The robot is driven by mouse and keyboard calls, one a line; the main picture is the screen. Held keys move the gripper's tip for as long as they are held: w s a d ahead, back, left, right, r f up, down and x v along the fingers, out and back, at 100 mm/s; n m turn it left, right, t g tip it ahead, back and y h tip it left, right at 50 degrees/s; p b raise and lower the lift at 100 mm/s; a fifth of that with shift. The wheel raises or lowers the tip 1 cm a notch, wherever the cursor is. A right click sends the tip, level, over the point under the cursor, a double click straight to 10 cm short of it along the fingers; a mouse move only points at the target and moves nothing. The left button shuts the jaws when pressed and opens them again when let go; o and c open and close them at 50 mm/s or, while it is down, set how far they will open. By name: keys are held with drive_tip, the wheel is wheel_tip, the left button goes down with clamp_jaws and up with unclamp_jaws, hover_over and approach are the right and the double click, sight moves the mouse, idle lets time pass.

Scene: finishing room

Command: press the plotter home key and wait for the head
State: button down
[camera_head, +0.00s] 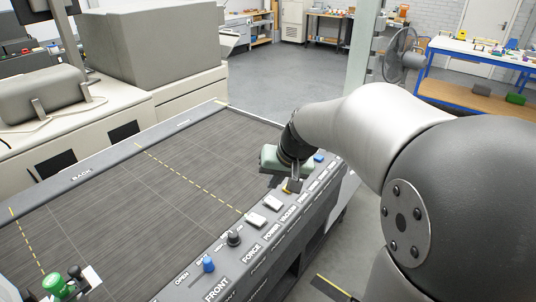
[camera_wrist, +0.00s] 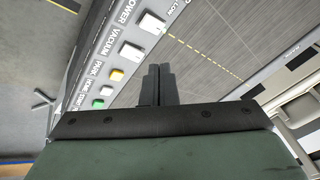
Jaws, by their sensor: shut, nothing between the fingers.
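The plotter's control panel (camera_head: 238,262) runs along the front edge of its flat bed. In the wrist view, a small white key (camera_wrist: 107,90) sits beside the label that seems to read HOME, between a yellow key (camera_wrist: 117,74) by PARK and a green key (camera_wrist: 98,104). My gripper (camera_head: 287,188) is over the panel in the head view and hides part of the key row. Its fingers (camera_wrist: 158,70) are shut and empty, and in the wrist view the tips appear to the right of the small keys. Contact cannot be judged. I cannot clearly identify the plotter head.
Two larger white switches (camera_head: 264,211), a black knob (camera_head: 233,238) and a blue knob (camera_head: 208,264) stand up from the panel. A green-capped part (camera_head: 58,285) is at the lower left. The bed (camera_head: 150,190) is bare. A fan (camera_head: 400,55) and workbench stand behind.

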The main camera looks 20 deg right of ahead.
drive_tip(key=w+d+f+m+t+b, duration=0.2)
drive_tip(key=w+d+f, duration=0.2)
drive_tip(key=w+d, duration=0.4)
drive_tip(key=w+d+f+m+t+b, duration=0.2)
drive_tip(key=w+d+f, duration=0.2)
drive_tip(key=w+d, duration=0.5)
drive_tip(key=w, duration=0.4)
drive_tip(key=shift+w+d+f+t+b, duration=0.2)
drive_tip(key=shift+w+d+t+b, duration=0.05)
drive_tip(key=shift+w+t+b, duration=0.1)
wheel_tip(320, 180, down, 8)
drive_tip(key=b, duration=0.6)
drive_tip(key=shift+f, duration=0.2)
drive_tip(key=shift+f+b, duration=0.25)
drive_tip(key=shift+b, duration=0.15)
drive_tip(key=shift+f, duration=0.1)
drive_tip(key=shift+f+b, duration=0.35)
drive_tip(key=shift+b, duration=0.35)
